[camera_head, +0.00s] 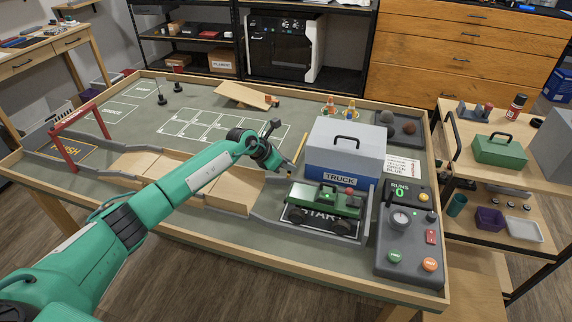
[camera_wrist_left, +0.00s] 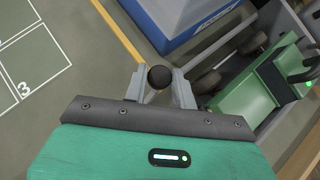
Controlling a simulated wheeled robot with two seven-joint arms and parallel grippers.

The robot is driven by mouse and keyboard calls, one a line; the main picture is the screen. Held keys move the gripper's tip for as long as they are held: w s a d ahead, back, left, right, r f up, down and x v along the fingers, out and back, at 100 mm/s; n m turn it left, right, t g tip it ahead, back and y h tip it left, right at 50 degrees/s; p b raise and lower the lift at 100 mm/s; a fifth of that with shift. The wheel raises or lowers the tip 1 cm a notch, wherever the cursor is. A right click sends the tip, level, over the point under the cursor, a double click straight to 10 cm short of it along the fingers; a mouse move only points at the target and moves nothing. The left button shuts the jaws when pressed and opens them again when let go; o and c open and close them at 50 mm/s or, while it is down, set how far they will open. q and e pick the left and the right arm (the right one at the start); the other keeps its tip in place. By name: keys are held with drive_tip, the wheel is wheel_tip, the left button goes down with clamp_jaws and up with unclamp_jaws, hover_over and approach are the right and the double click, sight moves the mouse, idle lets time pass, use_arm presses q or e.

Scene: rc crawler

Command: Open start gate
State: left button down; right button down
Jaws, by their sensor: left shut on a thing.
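The green crawler (camera_head: 327,199) stands on the black START pad (camera_head: 320,219) in a grey-walled bay at the right end of the track. Its green body also shows at the right of the left wrist view (camera_wrist_left: 258,100). My left gripper (camera_head: 276,166) is just left of the crawler, by the bay's track-side end. In the left wrist view its fingers (camera_wrist_left: 160,88) are shut on a round black knob (camera_wrist_left: 160,76). A thin yellow strip (camera_head: 300,148) runs away beyond the gripper; I cannot tell whether it is the gate bar. What the knob is fixed to is hidden.
A blue and grey TRUCK box (camera_head: 346,150) stands right behind the bay. A control panel (camera_head: 410,240) with buttons and a gauge is on the right. Wooden ramps (camera_head: 232,190) and a red arch (camera_head: 75,140) lie left. The mat's middle is mostly clear.

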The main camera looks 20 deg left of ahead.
use_arm(q)
drive_tip(key=c, duration=1.1)
unclamp_jaws()
drive_tip(key=shift+c, duration=0.2)
drive_tip(key=b+v, duration=0.1)
drive_tip(key=v, duration=1.2)
drive_tip(key=shift+s+a+r, duration=0.2)
drive_tip(key=shift+r, duration=0.1)
use_arm(e)
drive_tip(key=w+r, duration=0.1)
drive_tip(key=w+a+r, duration=0.1)
drive_tip(key=w, duration=0.1)
drive_tip(key=shift+w+a, duration=0.1)
